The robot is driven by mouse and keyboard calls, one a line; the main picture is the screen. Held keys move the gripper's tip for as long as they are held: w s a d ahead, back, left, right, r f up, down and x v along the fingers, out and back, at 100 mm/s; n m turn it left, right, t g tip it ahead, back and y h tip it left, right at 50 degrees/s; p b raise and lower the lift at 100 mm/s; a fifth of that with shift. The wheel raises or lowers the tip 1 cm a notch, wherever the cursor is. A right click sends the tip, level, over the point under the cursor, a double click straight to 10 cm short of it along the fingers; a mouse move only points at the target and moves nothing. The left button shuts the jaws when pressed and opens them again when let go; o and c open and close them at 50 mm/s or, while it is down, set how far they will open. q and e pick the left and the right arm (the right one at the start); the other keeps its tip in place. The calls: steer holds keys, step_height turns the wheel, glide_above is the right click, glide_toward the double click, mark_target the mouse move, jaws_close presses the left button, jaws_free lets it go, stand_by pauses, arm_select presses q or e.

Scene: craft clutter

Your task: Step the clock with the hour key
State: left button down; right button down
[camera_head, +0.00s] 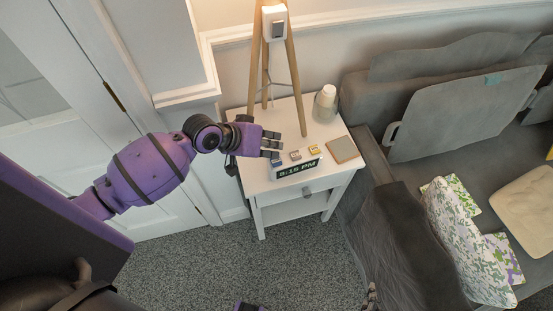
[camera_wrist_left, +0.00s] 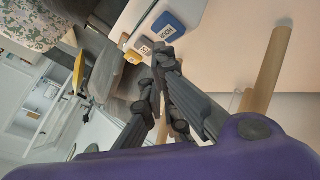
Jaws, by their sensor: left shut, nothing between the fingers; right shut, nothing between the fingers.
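The clock (camera_head: 297,169) is a white block on the small white table. Its green display reads 8:15 PM or 5:15 PM; the first digit is unclear. Blue, grey and yellow keys sit on top. The blue key (camera_wrist_left: 168,33) reads HOUR in the left wrist view; in the head view it is the leftmost key (camera_head: 276,158). My left gripper (camera_head: 279,144) is shut and empty, just behind the blue key. In the wrist view its fingertips (camera_wrist_left: 163,57) are close to that key; contact cannot be told. My right gripper (camera_head: 371,294) is shut at the bottom edge, away from the table.
A wooden tripod lamp (camera_head: 298,85) stands on the table behind my left gripper. A grey sofa (camera_head: 460,125) stands right of the table. Grey carpet (camera_head: 240,260) lies in front.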

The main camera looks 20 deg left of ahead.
steer(key=shift+s+f, duration=0.15)
steer(key=shift+s, duration=0.1)
stand_by(0.3)
stand_by(0.6)
arm_select(q)
steer(key=shift+f, duration=0.45)
